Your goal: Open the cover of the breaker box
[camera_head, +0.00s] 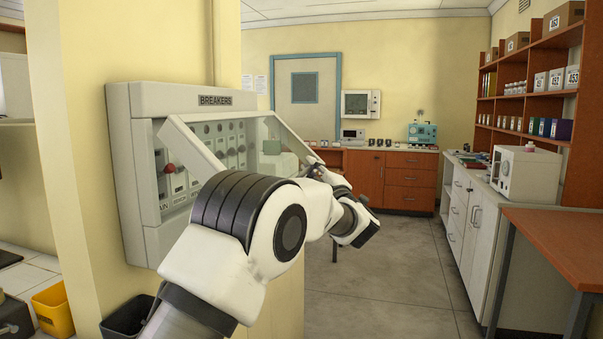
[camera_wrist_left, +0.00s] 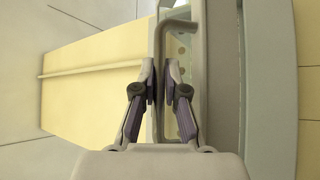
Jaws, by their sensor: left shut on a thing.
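The grey breaker box (camera_head: 140,190), labelled BREAKERS, is mounted on the yellow wall at the left of the head view. Its clear cover with a pale frame (camera_head: 190,142) stands tilted out from the box, partly open, its lower edge away from the switches. My left gripper (camera_head: 314,170) is at the cover's outer edge, partly hidden by its own arm. In the left wrist view the gripper (camera_wrist_left: 158,88) is shut on the cover's grey bent handle (camera_wrist_left: 181,25). A red knob (camera_head: 169,168) and rows of switches show inside. My right gripper is out of view.
My left arm hides the box's lower right part. A dark bin (camera_head: 127,318) and a yellow bin (camera_head: 54,308) are below at the left. Open grey floor (camera_head: 400,265) lies to the right, before a brown-topped table (camera_head: 555,238) and white cabinets (camera_head: 458,218).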

